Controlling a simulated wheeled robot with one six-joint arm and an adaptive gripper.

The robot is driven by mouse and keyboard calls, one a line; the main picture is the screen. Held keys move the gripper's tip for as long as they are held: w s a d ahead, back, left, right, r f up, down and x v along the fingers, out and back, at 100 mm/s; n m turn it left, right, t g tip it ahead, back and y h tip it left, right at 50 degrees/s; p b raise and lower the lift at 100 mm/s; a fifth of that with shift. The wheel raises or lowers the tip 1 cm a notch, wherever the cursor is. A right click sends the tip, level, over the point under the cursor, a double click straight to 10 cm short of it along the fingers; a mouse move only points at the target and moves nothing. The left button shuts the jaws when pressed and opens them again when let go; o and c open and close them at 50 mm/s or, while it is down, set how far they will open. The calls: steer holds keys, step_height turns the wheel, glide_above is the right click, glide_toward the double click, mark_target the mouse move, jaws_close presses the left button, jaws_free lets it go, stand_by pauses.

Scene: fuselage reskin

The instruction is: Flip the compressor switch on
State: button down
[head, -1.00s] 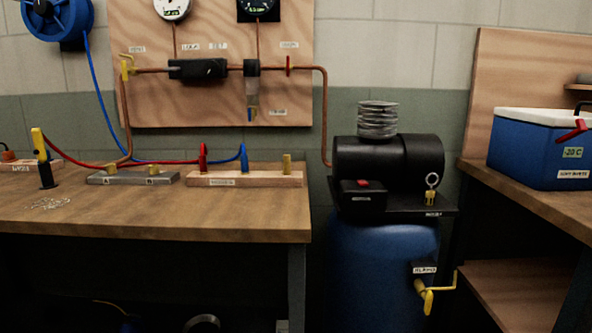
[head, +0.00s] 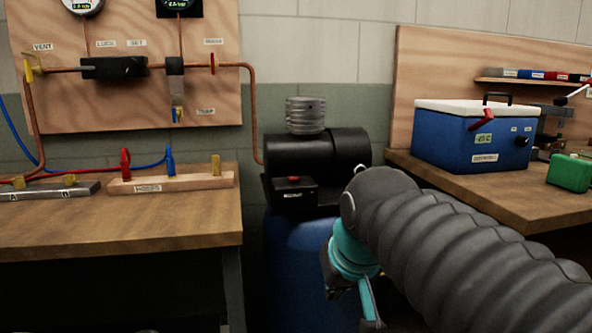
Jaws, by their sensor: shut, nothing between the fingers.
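The compressor (head: 318,150) is a black motor with a ribbed grey cylinder head on top, mounted on a blue tank (head: 295,265). Its switch (head: 293,179) is a small red rocker on a black box at the front left of the motor. Whether it is on or off is too small to tell. My gripper (head: 337,284) is partly in view, below and right of the switch box, in front of the tank and apart from the switch. It is shut and empty. Its fingertips are hard to make out. My arm hides the right part of the compressor and tank.
A wooden workbench (head: 150,225) with hose fittings stands at left, under a plywood board (head: 200,100) with copper pipe and gauges. At right, another bench (head: 500,205) holds a blue cooler (head: 470,145) and a green case (head: 570,172).

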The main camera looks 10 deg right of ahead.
steer(key=w+r+t, duration=0.1)
steer(key=w+r, duration=2)
steer(key=w, duration=0.4)
steer(key=shift+r, duration=0.4)
glide_above(294, 178)
steer(key=s, duration=0.2)
step_height(294, 178, down, 8)
steer(key=shift+w+f+b, duration=0.1)
steer(key=shift+b, duration=0.3)
steer(key=f, duration=0.2)
steer(key=f+b, duration=0.1)
steer(key=shift+s, duration=0.25)
steer(key=shift+f, duration=0.35)
